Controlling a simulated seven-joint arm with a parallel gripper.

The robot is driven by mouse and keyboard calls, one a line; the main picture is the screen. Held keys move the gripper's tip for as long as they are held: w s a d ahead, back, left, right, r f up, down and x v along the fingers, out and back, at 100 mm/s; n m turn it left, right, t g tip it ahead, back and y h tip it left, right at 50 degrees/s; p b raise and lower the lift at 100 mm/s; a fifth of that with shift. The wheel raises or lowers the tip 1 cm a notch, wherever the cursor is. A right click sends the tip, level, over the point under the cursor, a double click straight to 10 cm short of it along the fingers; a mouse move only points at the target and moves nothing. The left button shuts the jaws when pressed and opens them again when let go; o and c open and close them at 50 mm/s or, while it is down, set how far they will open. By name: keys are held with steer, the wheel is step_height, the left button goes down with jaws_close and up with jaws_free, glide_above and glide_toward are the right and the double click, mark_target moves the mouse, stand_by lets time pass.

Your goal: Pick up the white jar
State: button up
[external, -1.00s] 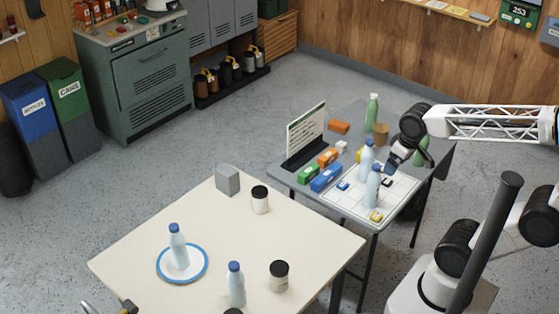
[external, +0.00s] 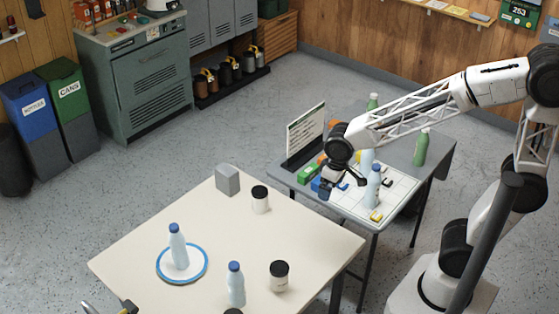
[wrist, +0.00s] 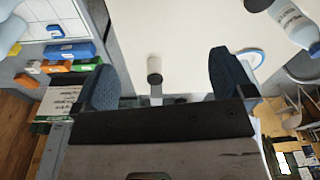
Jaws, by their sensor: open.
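Several white jars with black lids stand on the cream table. One white jar (external: 260,201) is near its far edge, another (external: 279,279) is nearer the front, and only the dark lid of a third (external: 233,312) shows at the bottom edge. My gripper (external: 325,187) is open and empty, over the near-left part of the grey table, to the right of the far jar and apart from it. In the wrist view a white jar (wrist: 154,65) appears between the spread fingers of my gripper (wrist: 163,65), some distance beyond them.
A grey block (external: 228,180) stands beside the far jar. A bottle on a blue-rimmed plate (external: 160,271) and another blue-capped bottle (external: 236,285) share the cream table. Bottles, coloured blocks and a sign (external: 305,135) crowd the grey table. The cream table's middle is clear.

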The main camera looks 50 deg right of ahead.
steer(key=w+a+f+n, duration=0.1)
steer(key=w+a+f, duration=0.2)
steer(key=a+f, duration=0.7)
steer(key=n+g, duration=0.1)
glide_above(279, 267)
step_height(279, 267, down, 7)
steer(key=shift+a+r, duration=0.1)
steer(key=shift+a, duration=0.05)
steer(key=shift+f, duration=1.35)
steer(key=shift+s+f, duration=0.1)
steer(key=shift+f, duration=2.5)
